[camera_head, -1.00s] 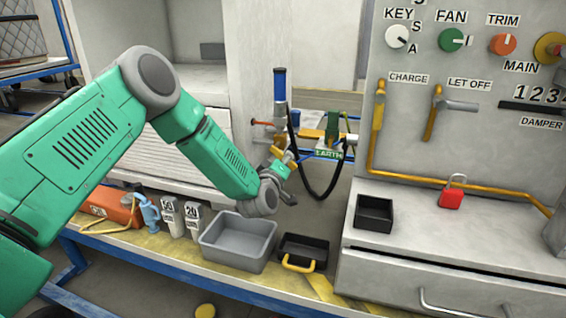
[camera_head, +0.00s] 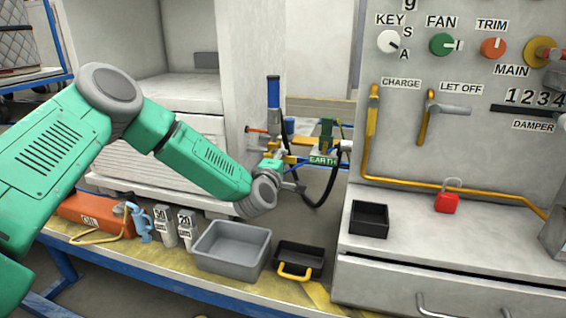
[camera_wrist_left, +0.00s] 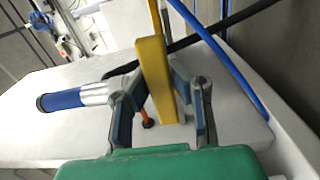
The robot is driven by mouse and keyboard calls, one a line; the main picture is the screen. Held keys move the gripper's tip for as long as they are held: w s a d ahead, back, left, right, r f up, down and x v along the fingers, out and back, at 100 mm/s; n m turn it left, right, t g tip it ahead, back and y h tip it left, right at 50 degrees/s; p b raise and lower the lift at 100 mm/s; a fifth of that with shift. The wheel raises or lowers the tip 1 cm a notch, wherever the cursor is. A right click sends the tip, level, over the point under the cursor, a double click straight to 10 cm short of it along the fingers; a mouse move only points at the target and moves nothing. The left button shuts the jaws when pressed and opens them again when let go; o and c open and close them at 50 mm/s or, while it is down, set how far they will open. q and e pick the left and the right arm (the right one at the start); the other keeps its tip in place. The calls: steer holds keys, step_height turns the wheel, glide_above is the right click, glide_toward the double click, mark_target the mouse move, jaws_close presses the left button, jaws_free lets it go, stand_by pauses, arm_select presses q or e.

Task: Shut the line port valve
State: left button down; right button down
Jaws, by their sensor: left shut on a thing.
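A yellow lever (camera_wrist_left: 155,82), which looks like the valve handle, stands between the fingers of my left gripper (camera_wrist_left: 158,88) in the left wrist view. The fingers are closed on it. In the head view my left gripper (camera_head: 281,166) is at the pipe fittings beside the white post, and its fingers and the lever are small and partly hidden there. A blue-handled silver fitting (camera_head: 273,95) rises just above; it also shows in the left wrist view (camera_wrist_left: 62,99). My right gripper is not in view.
A black hose (camera_head: 318,203) loops right of the gripper, near the EARTH label (camera_head: 322,160). A grey bin (camera_head: 232,246) and a black tray (camera_head: 300,258) sit below on the bench. The control panel (camera_head: 460,150) stands at the right.

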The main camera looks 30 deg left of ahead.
arm_select(q)
steer(key=shift+s+a+f, duration=0.1)
steer(key=shift+s+f, duration=0.05)
steer(key=shift+f, duration=0.2)
steer(key=c, duration=1.4)
jaws_free()
steer(key=shift+a+r, duration=0.1)
steer(key=shift+a, duration=0.05)
steer(key=v, duration=1.2)
